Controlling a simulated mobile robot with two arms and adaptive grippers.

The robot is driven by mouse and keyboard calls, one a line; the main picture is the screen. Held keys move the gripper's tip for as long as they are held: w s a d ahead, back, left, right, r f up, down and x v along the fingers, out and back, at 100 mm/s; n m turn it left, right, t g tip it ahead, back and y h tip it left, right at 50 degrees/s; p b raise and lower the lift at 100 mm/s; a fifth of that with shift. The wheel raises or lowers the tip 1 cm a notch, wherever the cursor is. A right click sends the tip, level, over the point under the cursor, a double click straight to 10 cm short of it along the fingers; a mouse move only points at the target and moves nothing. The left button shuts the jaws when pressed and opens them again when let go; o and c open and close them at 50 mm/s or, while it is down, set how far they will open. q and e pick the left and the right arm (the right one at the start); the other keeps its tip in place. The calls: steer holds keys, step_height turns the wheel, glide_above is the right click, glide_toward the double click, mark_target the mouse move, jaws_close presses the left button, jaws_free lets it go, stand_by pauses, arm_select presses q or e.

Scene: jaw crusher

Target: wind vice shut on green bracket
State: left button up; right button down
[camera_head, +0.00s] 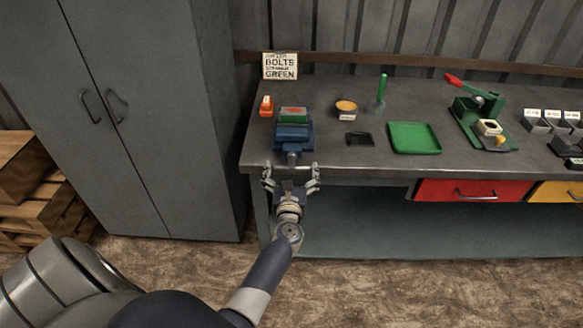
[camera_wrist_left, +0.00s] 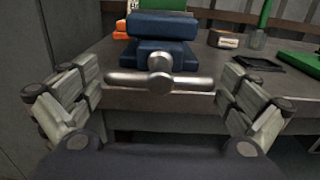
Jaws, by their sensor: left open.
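The blue vice (camera_head: 293,135) stands at the front left of the bench. The green bracket (camera_head: 293,112) shows at the top of the vice, toward its back; I cannot tell how tightly the jaws sit on it. In the left wrist view the vice (camera_wrist_left: 163,27) faces me, with its steel handle bar (camera_wrist_left: 188,82) lying level across the screw end. My left gripper (camera_head: 291,173) is open in front of the bench edge. Its fingers (camera_wrist_left: 160,98) stand to either side of the handle bar, apart from it. My right gripper is not in view.
An orange item (camera_head: 266,106) stands left of the vice. A round labelled container (camera_head: 346,109), a black tray (camera_head: 359,139), a green rod (camera_head: 382,87), a green tray (camera_head: 414,138) and a green press (camera_head: 482,115) lie to the right. A grey cabinet (camera_head: 150,110) stands close on the left.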

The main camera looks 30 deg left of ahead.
arm_select(q)
steer(key=shift+w+a, duration=0.2)
steer(key=shift+w, duration=0.1)
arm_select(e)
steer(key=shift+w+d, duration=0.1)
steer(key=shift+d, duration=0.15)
arm_select(q)
steer(key=c, duration=0.9)
